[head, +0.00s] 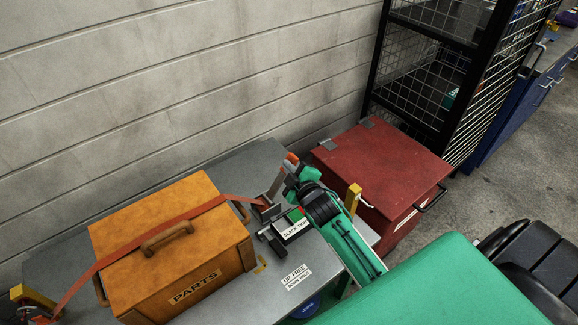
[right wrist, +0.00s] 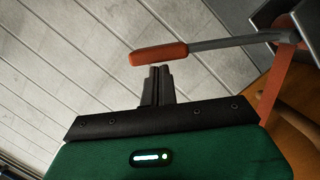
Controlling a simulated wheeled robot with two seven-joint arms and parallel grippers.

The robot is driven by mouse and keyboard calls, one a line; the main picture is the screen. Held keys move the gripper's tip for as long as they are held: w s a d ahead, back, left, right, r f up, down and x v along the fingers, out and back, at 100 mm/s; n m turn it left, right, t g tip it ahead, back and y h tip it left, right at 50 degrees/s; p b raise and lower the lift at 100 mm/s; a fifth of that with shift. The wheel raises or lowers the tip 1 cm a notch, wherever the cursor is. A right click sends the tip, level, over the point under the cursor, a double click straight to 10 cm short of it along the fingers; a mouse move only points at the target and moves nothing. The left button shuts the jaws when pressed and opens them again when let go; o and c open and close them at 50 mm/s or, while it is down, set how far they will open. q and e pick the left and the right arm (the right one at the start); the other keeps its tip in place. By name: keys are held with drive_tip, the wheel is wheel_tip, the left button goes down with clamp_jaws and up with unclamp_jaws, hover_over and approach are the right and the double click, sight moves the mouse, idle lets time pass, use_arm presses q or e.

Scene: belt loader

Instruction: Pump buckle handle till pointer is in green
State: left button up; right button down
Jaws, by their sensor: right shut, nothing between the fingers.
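The buckle handle is a grey lever (head: 275,187) with an orange grip (head: 292,157), raised above the buckle. In the right wrist view the orange grip (right wrist: 158,55) lies crosswise just beyond the fingertips. My right gripper (right wrist: 160,70) is shut and empty, close to the grip; I cannot tell if it touches. In the head view my right gripper (head: 288,178) is beside the handle, its fingers mostly hidden. The gauge (head: 294,230), marked slack and tight with a green patch, sits right of the buckle; its pointer cannot be made out. My left gripper is out of view.
An orange strap (head: 150,236) crosses the orange parts box (head: 200,262) on the grey table (head: 250,300). A label (head: 296,277) is on the table's front. A red chest (head: 385,165) and black wire cage (head: 410,80) stand right. A wall (head: 180,90) rises behind.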

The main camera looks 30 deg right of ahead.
idle(0.4)
drive_tip(key=d+f+m+y, duration=0.1)
drive_tip(key=d+f+m, duration=0.4)
drive_tip(key=d+f, duration=0.1)
drive_tip(key=shift+w+d+f+g+y+p, duration=0.2)
drive_tip(key=shift+w+f+g+y+p, duration=0.1)
drive_tip(key=shift+w+g+p, duration=0.15)
idle(0.5)
idle(0.5)
